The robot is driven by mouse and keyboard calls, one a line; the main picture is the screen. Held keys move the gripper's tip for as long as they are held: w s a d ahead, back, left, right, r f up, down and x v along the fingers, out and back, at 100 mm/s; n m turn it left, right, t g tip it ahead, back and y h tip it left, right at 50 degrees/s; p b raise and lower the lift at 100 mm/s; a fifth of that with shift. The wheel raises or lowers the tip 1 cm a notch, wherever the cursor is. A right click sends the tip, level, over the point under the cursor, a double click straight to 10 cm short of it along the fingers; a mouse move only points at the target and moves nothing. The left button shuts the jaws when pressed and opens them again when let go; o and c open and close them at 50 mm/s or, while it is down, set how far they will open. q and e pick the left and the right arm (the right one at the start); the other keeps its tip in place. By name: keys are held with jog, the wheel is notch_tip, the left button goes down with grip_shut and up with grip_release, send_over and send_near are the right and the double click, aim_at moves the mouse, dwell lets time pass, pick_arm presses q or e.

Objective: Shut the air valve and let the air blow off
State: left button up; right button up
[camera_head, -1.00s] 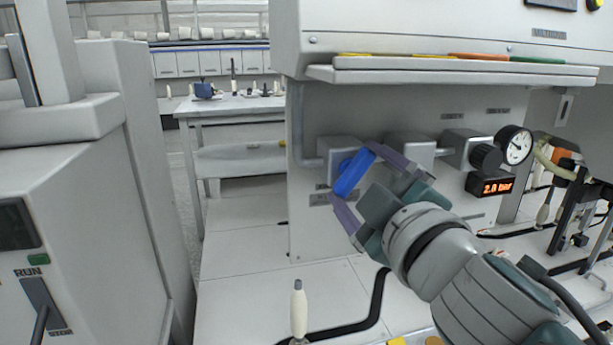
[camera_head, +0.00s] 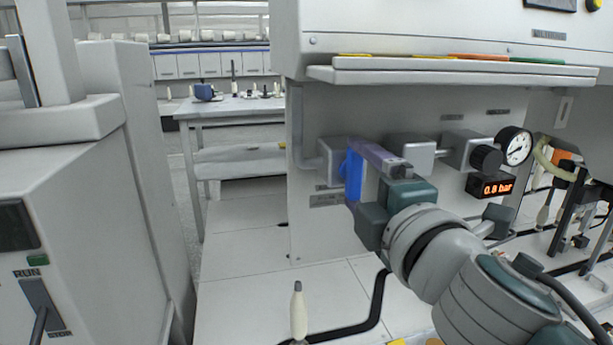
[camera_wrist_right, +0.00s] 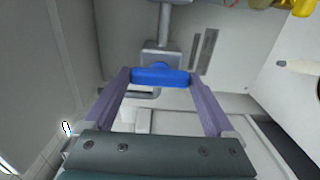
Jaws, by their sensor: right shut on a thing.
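The air valve's blue handle (camera_head: 353,176) stands about upright in front of its grey valve block (camera_head: 330,152) on the machine's front panel. My right gripper (camera_head: 356,172) is shut on the handle, one finger at each end. In the right wrist view the blue handle (camera_wrist_right: 161,77) spans between the purple fingers of my right gripper (camera_wrist_right: 161,80). The red display (camera_head: 491,187) reads 0.8 bar. The round pressure gauge (camera_head: 514,147) sits above it on the right. My left gripper is not in view.
A black regulator knob (camera_head: 486,158) and another grey block (camera_head: 412,150) sit right of the valve. A shelf ledge (camera_head: 450,75) overhangs the panel. A grey cabinet (camera_head: 70,215) stands at the left. A white bobbin peg (camera_head: 298,310) rises in the foreground.

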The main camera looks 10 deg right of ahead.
dwell(0.4)
jog(key=o, duration=1.1)
jog(key=shift+c, duration=0.2)
jog(key=shift+s, duration=0.1)
jog(key=s, duration=0.9)
jog(key=shift+s+d, duration=0.2)
jog(key=shift+s, duration=0.2)
